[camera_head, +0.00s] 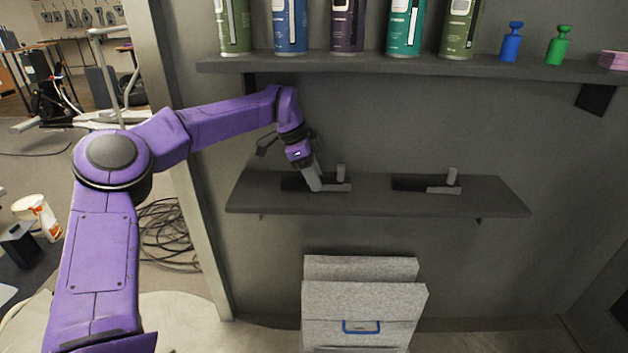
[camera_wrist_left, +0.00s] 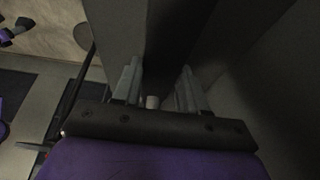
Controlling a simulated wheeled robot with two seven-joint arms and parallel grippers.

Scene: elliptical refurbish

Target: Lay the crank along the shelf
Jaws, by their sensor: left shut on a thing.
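A grey crank (camera_head: 338,187) with a short upright peg is at the left half of the lower shelf (camera_head: 375,208), over a dark rectangular patch. My left gripper (camera_head: 315,183) reaches down to the crank's left end, tilted, and is shut on it. The contact itself is hard to make out in the head view. In the left wrist view, a small pale round piece (camera_wrist_left: 152,102) shows between the two fingers of my left gripper (camera_wrist_left: 155,85). My right gripper is out of view.
A second similar grey crank (camera_head: 443,189) lies over another dark patch (camera_head: 408,184) to the right on the lower shelf. The upper shelf (camera_head: 400,67) overhead carries several cans and a blue (camera_head: 511,45) and a green (camera_head: 557,48) peg-like piece. Grey boxes (camera_head: 362,300) stand below.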

